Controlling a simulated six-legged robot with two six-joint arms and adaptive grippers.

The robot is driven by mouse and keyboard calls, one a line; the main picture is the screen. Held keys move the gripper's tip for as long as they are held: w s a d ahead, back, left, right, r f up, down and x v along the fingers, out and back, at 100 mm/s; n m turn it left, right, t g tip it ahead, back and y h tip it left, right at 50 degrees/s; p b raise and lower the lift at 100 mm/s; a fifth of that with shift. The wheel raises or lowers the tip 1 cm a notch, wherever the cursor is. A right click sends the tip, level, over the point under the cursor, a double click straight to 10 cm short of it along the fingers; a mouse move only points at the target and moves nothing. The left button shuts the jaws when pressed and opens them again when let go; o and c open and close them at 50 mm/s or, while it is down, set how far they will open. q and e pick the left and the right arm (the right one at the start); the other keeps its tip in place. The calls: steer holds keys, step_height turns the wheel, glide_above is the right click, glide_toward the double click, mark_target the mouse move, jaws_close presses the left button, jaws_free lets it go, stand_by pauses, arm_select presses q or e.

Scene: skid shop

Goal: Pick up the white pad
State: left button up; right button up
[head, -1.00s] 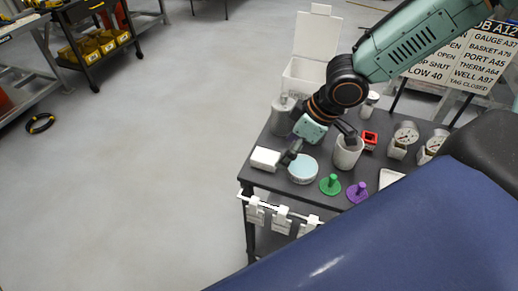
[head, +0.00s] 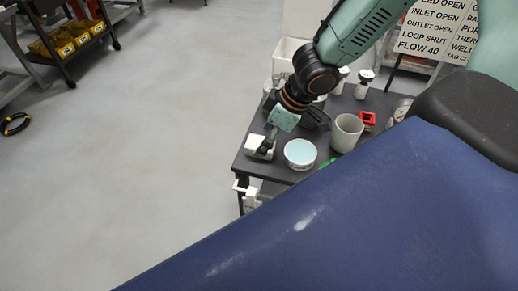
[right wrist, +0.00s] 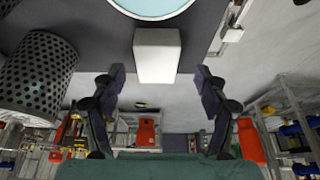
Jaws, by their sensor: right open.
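The white pad (head: 255,150) is a small white block at the left edge of the dark cart top, partly hidden by a finger of my right gripper (head: 292,137). In the right wrist view the white pad (right wrist: 157,55) lies ahead, roughly centred between the two fingers. My right gripper (right wrist: 159,82) is open and empty there, one finger to each side, with the pad just beyond the tips. I cannot tell whether a finger touches it. My left gripper is not in view.
A round dish with a pale blue top (head: 300,153) sits right of the pad. A grey cup (head: 347,132) and a red square piece (head: 367,120) stand farther right. A perforated grey cylinder (right wrist: 38,75) is close left in the wrist view.

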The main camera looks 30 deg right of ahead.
steer(key=shift+w+f+b, duration=0.25)
steer(key=shift+f+b, duration=0.3)
steer(key=shift+f, duration=0.45)
steer(key=shift+w+f, duration=0.15)
steer(key=shift+f, duration=0.1)
steer(key=shift+w+a, duration=0.1)
steer(key=shift+w, duration=0.1)
steer(key=shift+s+a+r, duration=0.1)
steer(key=shift+s, duration=0.05)
steer(key=shift+c, duration=1)
steer(key=c, duration=0.8)
steer(key=shift+c, duration=0.2)
